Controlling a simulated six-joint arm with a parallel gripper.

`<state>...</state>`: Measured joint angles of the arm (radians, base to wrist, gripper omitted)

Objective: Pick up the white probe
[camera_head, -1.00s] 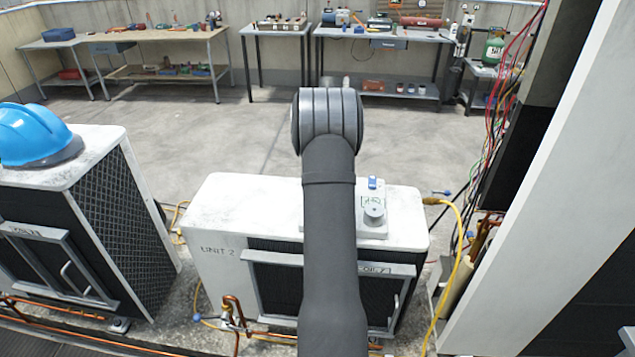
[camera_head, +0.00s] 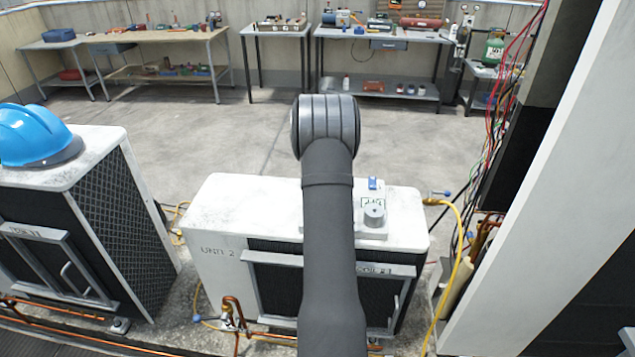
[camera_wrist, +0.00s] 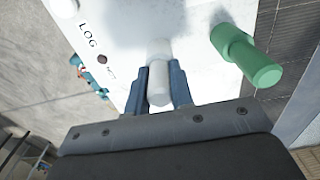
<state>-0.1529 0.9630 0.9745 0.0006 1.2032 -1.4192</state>
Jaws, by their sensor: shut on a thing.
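The white probe (camera_wrist: 159,88) shows in the wrist view, a pale cylinder between the two dark blue fingers of my gripper (camera_wrist: 160,88). The fingers are shut on it, one on each side. Its far end lies over a white surface, and I cannot tell whether it touches that surface. In the head view my arm hides the gripper and the probe.
A green cylinder (camera_wrist: 246,57) stands close right of the gripper in the wrist view. The white surface (camera_wrist: 118,62) bears the word LOG. The UNIT 2 condenser (camera_head: 240,205) and a blue helmet (camera_head: 35,135) show in the head view. Benches stand behind.

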